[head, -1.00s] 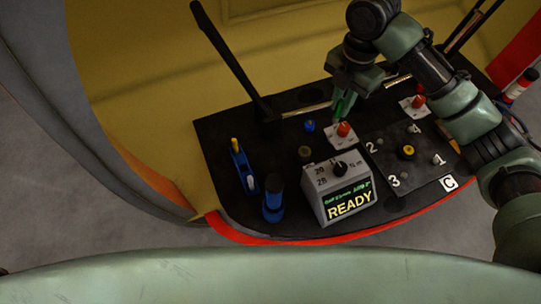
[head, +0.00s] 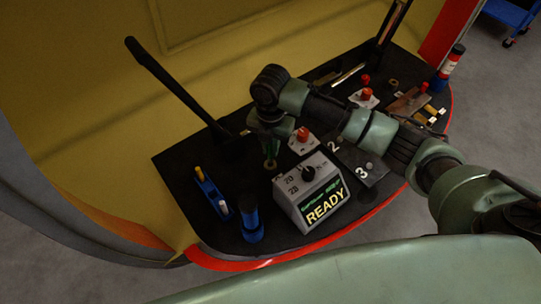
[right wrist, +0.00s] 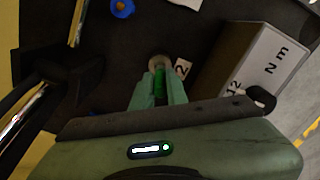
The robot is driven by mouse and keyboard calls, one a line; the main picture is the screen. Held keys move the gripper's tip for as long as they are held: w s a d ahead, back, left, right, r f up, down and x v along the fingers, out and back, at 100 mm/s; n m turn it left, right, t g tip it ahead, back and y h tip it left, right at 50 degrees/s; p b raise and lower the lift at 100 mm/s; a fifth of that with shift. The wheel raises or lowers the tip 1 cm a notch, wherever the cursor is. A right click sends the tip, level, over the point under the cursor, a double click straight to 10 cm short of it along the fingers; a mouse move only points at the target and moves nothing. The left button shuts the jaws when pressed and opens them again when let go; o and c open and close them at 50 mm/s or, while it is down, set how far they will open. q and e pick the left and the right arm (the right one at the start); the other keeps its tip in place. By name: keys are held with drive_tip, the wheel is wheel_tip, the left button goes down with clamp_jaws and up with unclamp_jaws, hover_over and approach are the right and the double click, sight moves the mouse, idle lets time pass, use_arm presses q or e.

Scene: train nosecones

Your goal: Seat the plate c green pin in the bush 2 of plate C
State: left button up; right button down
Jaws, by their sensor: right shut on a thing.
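My right gripper (head: 270,146) is shut on the green pin (right wrist: 160,82), left of the READY box in the head view. In the right wrist view the pin points at a round grey-brown ring (right wrist: 159,61) beside a label reading 2; I cannot tell if the pin's tip touches it. My left gripper is not in view.
The READY box (head: 312,208) stands close by the right gripper. A blue holder (head: 211,196) with a yellow and a white pin and a blue cylinder (head: 250,220) stand to the left. A black upright bar (head: 175,85) rises behind. A red knob on a white base (head: 303,136) is near the arm.

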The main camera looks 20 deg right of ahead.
drive_tip(key=shift+f, duration=2.35)
drive_tip(key=shift+f, duration=0.1)
drive_tip(key=c, duration=1.4)
unclamp_jaws()
wheel_tip(320, 180, up, 12)
drive_tip(key=shift+r, duration=0.15)
drive_tip(key=shift+s, duration=0.1)
